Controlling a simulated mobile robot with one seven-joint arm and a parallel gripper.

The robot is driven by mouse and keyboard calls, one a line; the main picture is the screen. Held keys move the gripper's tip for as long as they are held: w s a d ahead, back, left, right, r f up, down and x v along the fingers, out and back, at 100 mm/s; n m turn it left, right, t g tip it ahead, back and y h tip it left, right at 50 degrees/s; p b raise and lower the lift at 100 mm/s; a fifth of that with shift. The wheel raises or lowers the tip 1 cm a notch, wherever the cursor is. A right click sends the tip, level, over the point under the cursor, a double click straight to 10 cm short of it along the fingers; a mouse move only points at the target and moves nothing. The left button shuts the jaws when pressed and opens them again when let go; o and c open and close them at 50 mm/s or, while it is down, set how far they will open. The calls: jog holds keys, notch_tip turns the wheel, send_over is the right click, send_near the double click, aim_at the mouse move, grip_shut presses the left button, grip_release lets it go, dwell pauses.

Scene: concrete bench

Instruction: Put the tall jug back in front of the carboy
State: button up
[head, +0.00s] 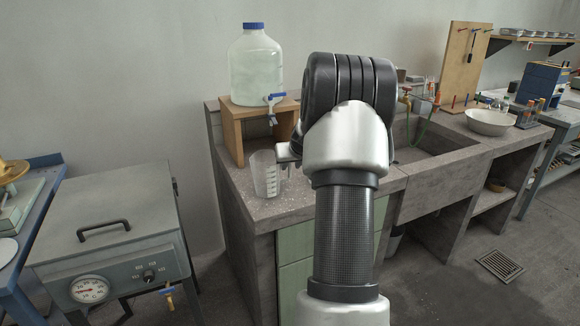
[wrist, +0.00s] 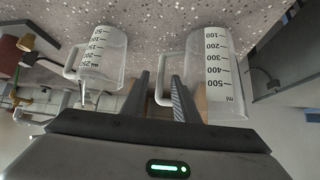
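The tall jug (head: 267,174), clear with graduation marks up to 500, stands upright on the bench in front of the carboy's wooden stand. It also shows inverted at right in the wrist view (wrist: 222,75). The carboy (head: 256,68), with blue cap and tap, sits on the stand. My gripper (head: 287,153) is right of the tall jug, at its handle side. In the wrist view its fingers (wrist: 162,98) are apart, with the jug's handle between them and a gap visible. A shorter 250 ml jug (wrist: 102,52) stands on the other side; my arm hides it in the head view.
The wooden stand (head: 232,138) rises behind the jug. The sink (head: 430,140) and a white bowl (head: 490,122) lie to the right. A grey oven-like box (head: 110,225) stands left, across a gap. The bench's front left corner is bare.

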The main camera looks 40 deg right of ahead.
jog(key=v, duration=0.9)
jog(key=shift+r, duration=0.1)
